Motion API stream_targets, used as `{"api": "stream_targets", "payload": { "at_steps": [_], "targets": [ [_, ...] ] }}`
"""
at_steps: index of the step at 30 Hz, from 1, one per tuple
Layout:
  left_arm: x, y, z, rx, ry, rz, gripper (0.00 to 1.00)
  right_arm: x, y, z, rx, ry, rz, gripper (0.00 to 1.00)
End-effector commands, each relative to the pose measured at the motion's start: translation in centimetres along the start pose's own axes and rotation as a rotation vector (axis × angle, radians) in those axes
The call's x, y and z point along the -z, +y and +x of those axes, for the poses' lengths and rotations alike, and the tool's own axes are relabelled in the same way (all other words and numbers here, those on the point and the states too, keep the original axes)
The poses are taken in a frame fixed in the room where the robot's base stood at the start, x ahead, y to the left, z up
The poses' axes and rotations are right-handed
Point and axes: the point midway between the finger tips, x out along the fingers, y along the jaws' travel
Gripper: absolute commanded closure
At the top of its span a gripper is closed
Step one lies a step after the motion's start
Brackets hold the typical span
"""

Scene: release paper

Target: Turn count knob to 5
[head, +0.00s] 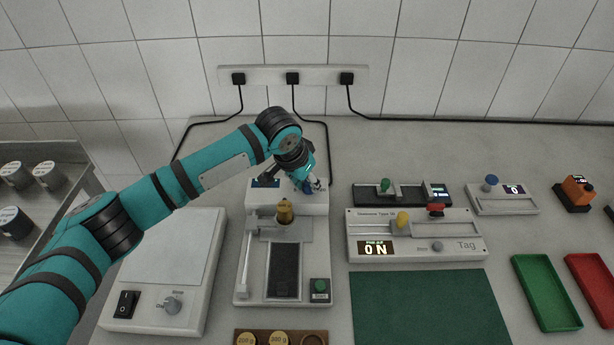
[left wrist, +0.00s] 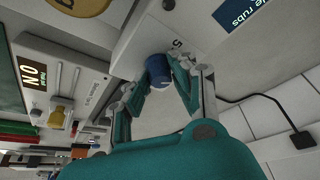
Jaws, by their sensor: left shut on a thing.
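The blue count knob (left wrist: 158,68) is on the pale top face of the rubbing device (left wrist: 150,40) in the left wrist view. A printed 5 is beside it, and part of a dark blue display (left wrist: 245,12) reading "le rubs" shows at the edge. My left gripper (left wrist: 160,80) has one finger on either side of the knob and is shut on it. In the head view my left gripper (head: 308,184) is at the back of the device (head: 240,290) and mostly hides the knob. The knob's pointer direction cannot be told. My right gripper is not in view.
A tag device (head: 470,256) with an ON display and a green mat (head: 430,305) are to the right. A white box with a switch (head: 190,245) lies under my left arm. A power strip (head: 255,75) with cables runs along the back wall.

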Motion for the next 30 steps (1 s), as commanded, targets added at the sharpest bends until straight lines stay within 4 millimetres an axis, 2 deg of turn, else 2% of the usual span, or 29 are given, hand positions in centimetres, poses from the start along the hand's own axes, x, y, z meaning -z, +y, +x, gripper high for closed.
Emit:
{"api": "stream_targets", "payload": {
  "at_steps": [1, 15, 21, 30],
  "targets": [
    [0.2, 0.1, -0.5, 0.01, -0.001, -0.028, 1.0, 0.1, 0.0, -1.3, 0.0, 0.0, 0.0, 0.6],
    [0.3, 0.5, -0.6, 0.17, -0.004, -0.422, 1.0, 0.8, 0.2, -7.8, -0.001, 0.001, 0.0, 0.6],
    [0.3, 0.6, -0.4, 0.244, -0.004, -0.596, 1.0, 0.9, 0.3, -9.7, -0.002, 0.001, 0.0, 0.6],
    [0.3, 0.7, -0.1, 0.337, -0.002, -0.818, 1.0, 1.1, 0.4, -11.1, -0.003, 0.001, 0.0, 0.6]
  ]
}}
